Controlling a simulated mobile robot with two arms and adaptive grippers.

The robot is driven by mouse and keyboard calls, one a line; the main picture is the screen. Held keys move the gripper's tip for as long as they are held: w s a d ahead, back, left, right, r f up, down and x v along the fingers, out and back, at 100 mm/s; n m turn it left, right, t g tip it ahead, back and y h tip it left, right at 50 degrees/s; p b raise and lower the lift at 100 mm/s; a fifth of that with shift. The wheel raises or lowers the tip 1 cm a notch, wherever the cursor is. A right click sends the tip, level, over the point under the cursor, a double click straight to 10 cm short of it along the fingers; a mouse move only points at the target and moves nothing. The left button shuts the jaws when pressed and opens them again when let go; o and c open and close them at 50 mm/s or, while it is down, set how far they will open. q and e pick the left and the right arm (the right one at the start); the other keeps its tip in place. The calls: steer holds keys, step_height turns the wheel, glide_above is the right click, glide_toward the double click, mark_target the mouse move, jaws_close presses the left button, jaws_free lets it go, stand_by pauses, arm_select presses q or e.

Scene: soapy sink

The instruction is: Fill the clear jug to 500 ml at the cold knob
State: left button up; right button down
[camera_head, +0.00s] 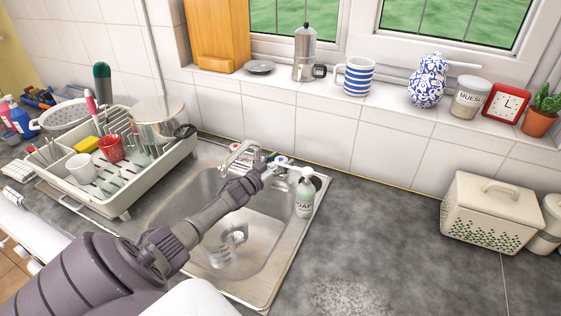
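The steel sink (187,213) is in the middle of the head view, with its tap (240,151) at the back. A white knob with a blue mark (282,160) sits to the right of the tap. My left gripper (274,172) reaches across the sink to just in front of this knob; whether it touches the knob or is open is too small to tell. A clear, shiny object (235,236), which looks like the jug, is on the sink floor, partly beside my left arm. Its marks and water level cannot be read. My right gripper is out of view.
A soap bottle (305,196) stands at the sink's right rim, close to my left gripper. A full dish rack (122,196) is on the left. A cream bread bin (488,216) is on the right. The grey worktop (375,238) between is clear.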

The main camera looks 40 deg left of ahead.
arm_select(q)
steer(key=c, duration=0.7)
steer(key=shift+d+r+n+y+p, duration=0.2)
steer(key=shift+n+y+p, duration=0.5)
steer(key=shift+y, duration=0.4)
steer(key=shift+o, duration=0.2)
steer(key=shift+n+g+y, duration=0.4)
steer(key=shift+n+y, duration=0.4)
steer(key=shift+y, duration=0.4)
steer(key=shift+a+f+n+g+y, duration=0.15)
steer(key=shift+n+g+y, duration=0.25)
steer(key=shift+n+y, duration=0.45)
steer(key=o, duration=1.2)
steer(key=shift+c, duration=0.2)
steer(key=shift+m, duration=0.25)
